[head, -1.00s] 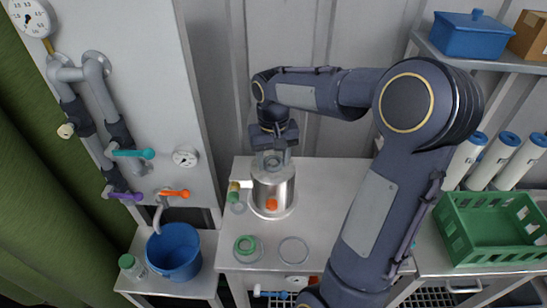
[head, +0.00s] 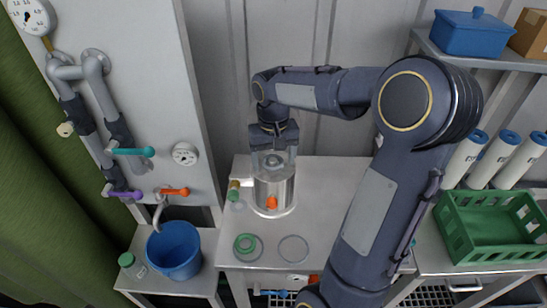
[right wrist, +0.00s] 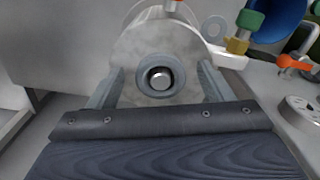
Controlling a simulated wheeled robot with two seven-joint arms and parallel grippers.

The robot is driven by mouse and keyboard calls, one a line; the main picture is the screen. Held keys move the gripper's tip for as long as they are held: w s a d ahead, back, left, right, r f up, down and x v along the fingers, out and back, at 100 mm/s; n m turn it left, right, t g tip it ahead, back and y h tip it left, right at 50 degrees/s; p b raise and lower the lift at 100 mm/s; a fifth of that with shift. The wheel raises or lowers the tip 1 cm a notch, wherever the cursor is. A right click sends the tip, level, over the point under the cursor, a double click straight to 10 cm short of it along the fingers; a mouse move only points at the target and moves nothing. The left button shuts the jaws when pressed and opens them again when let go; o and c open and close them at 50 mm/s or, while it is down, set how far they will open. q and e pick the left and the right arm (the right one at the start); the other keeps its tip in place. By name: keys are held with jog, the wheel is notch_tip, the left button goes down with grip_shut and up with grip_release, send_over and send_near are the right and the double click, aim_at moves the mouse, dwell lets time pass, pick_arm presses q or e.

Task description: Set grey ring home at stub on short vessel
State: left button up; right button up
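The short vessel (head: 272,190) is a shiny metal cylinder standing on the table, with an orange part on its front. Its top shows in the right wrist view (right wrist: 135,50). The grey ring (right wrist: 148,87) lies around the stub (right wrist: 161,78) in the middle of that top; it also shows in the head view (head: 272,160). I cannot tell whether it is fully down. My right gripper (head: 272,155) is above the vessel top, its two fingers spread on either side of the ring with clear gaps, holding nothing. My left gripper is not in view.
A green-capped brass fitting (head: 234,186) is left of the vessel. A blue bucket (head: 174,250) stands further left, a green crate (head: 458,238) right. The table right of the vessel is clear.

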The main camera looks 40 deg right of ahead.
aim_at(273, 161)
jog(key=shift+r, duration=0.15)
notch_tip(273, 161, up, 8)
jog(key=shift+f, duration=0.2)
dwell(0.7)
